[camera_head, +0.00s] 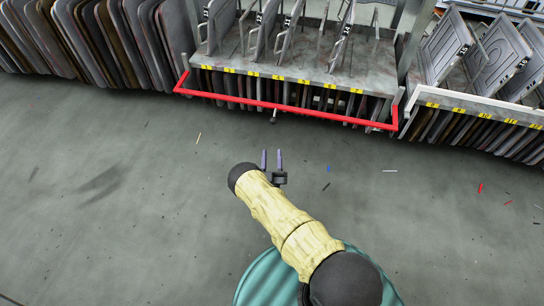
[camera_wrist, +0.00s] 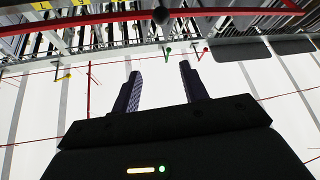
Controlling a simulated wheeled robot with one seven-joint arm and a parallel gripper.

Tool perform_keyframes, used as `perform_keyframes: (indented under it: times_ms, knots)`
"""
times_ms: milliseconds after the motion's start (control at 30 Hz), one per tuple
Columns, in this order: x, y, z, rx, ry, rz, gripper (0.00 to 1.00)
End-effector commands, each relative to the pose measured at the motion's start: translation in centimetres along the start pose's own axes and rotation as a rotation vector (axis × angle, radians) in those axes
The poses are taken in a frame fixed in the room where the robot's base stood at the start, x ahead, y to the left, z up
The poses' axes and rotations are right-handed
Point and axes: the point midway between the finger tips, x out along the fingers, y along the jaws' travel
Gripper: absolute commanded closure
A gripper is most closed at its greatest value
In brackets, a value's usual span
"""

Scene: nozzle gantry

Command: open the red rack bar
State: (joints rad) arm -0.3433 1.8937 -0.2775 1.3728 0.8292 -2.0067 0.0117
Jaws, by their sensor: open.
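The red rack bar (camera_head: 290,108) runs along the front of the middle rack in the head view, with short end arms going back to the rack. A small dark knob (camera_head: 273,117) sits near the middle of the bar. My gripper (camera_head: 272,156) is open and empty, short of the bar, with its fingers pointing toward it. In the wrist view the red bar (camera_wrist: 90,18) crosses the top, with the dark knob (camera_wrist: 160,15) on it. My open fingers (camera_wrist: 160,80) point up toward the knob and are apart from it.
The rack (camera_head: 300,75) behind the bar holds several upright grey plates and has yellow labels along its edge. A rack with a white bar (camera_head: 470,100) stands to the right. A row of dark panels (camera_head: 100,45) stands at the left. The grey floor (camera_head: 120,180) is open, with small scraps.

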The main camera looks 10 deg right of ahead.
Motion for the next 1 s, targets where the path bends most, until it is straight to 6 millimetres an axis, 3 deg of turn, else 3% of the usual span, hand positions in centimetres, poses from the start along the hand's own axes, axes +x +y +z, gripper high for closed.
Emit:
perform_keyframes:
  times_ms: [33, 200, 600, 800, 1000]
  knots:
    - [0.2, 0.0, -0.1, 0.001, -0.003, 0.001, 0.67]
    - [2.6, 0.1, -0.6, 0.016, -0.061, 0.012, 1.0]
    - [13.7, 1.4, -4.4, 0.133, -0.477, 0.027, 1.0]
    - [16.9, 2.4, -7.9, 0.2, -0.693, -0.004, 1.0]
    - [18.1, 3.6, -12.7, 0.257, -0.899, -0.063, 1.0]
